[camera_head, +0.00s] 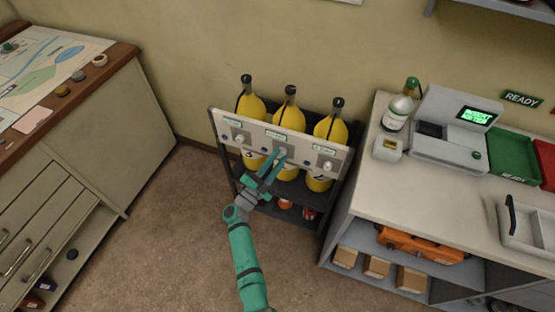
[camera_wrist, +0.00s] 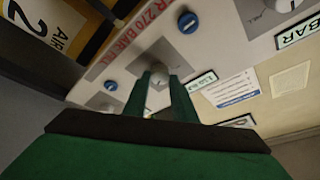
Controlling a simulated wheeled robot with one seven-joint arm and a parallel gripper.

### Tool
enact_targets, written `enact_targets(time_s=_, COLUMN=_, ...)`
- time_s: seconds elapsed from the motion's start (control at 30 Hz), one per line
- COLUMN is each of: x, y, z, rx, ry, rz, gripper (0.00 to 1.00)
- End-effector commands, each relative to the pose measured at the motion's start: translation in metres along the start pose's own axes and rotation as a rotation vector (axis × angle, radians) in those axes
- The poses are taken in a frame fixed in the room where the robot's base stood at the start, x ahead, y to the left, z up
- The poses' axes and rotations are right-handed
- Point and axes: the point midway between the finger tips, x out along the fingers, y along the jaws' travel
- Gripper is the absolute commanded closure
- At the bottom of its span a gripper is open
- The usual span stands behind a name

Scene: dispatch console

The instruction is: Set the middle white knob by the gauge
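A pale panel (camera_head: 305,142) runs across the front of a dark rack and carries white knobs on grey plates. The left knob (camera_head: 239,138) and right knob (camera_head: 327,165) are clear of my arm. The middle white knob (camera_wrist: 157,77) sits between the two fingers of my gripper (camera_wrist: 159,82) in the wrist view. The fingers straddle it, and I cannot tell whether they touch it. My gripper also shows in the head view (camera_head: 274,163), fingers apart, covering part of the middle plate. Small green-lettered labels stand by the knobs. The gauge reading is not legible.
Several yellow cylinders (camera_head: 290,117) stand in the rack behind the panel. A white counter (camera_head: 368,175) with a bottle (camera_head: 398,108) and a terminal (camera_head: 447,130) is close on the right. A wooden-topped cabinet (camera_head: 95,95) stands left.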

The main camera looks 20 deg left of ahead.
Motion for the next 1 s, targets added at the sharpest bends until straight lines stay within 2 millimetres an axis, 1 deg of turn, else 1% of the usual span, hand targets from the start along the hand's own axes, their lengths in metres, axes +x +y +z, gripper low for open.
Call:
enact_targets(time_s=0.03, x=0.000, y=-0.001, z=0.000, rx=0.001, ry=0.000, rz=-0.001, gripper=0.64)
enact_targets(time_s=0.07, x=0.000, y=-0.001, z=0.000, rx=0.001, ry=0.000, rz=-0.001, gripper=0.58)
enact_targets(time_s=0.37, x=-0.001, y=0.000, z=0.000, rx=-0.001, ry=0.000, rz=-0.001, gripper=0.58)
enact_targets(time_s=0.47, x=-0.006, y=0.000, z=0.000, rx=-0.001, ry=-0.001, rz=-0.001, gripper=0.58)
enact_targets(time_s=0.57, x=-0.019, y=0.000, z=0.001, rx=-0.001, ry=-0.002, rz=-0.001, gripper=0.58)
enact_targets(time_s=0.8, x=-0.064, y=0.000, z=0.001, rx=-0.001, ry=-0.003, rz=-0.002, gripper=0.58)
enact_targets(time_s=0.9, x=-0.081, y=0.000, z=0.001, rx=-0.001, ry=-0.003, rz=-0.002, gripper=0.58)
enact_targets(time_s=1.0, x=-0.094, y=-0.001, z=0.001, rx=0.000, ry=-0.002, rz=-0.002, gripper=0.58)
